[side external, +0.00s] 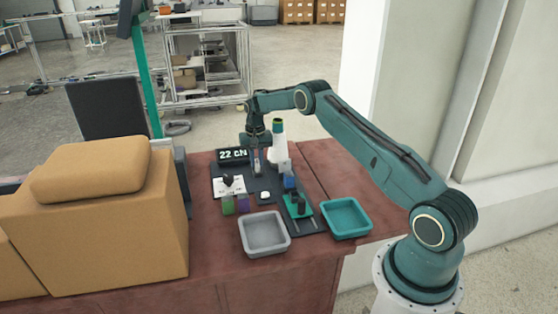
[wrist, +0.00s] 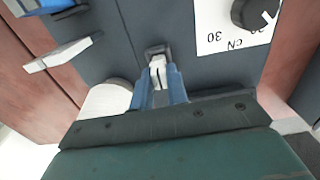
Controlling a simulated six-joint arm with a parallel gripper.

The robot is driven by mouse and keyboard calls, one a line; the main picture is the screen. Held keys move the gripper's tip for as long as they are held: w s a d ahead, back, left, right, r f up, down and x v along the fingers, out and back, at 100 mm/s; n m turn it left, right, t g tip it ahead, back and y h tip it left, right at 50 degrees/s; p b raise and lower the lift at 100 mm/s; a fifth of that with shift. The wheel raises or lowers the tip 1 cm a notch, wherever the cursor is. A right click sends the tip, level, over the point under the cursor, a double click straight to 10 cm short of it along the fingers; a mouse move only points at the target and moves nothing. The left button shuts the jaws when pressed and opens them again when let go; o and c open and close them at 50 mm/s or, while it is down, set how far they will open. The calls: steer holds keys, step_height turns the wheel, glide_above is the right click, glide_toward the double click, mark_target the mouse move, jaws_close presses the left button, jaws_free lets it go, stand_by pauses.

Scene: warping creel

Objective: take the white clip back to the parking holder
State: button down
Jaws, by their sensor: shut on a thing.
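My gripper (wrist: 160,82) points down over the dark board, its two blue fingers shut on the small white clip (wrist: 158,72). A dark, ring-like holder (wrist: 154,49) shows right at the clip's far end in the wrist view. I cannot tell whether the clip sits in it or is only close to it. In the side view my gripper (side external: 257,163) is between the display and the white cone, and the clip is too small there to make out clearly.
A display (side external: 233,155) reading "22 cN" stands left of my gripper, and a white cone (side external: 279,142) right of it. A white dial card (wrist: 228,28) with a black knob lies nearby. A grey tray (side external: 264,250) and a teal tray (side external: 346,232) stand in front.

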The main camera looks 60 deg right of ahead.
steer(key=shift+f, duration=0.35)
stand_by(0.4)
steer(key=c, duration=1.1)
jaws_free()
steer(key=shift+o, duration=0.2)
steer(key=shift+r, duration=3.5)
steer(key=shift+r, duration=0.15)
step_height(320, 180, up, 14)
steer(key=shift+f, duration=0.25)
steer(key=shift+r, duration=0.1)
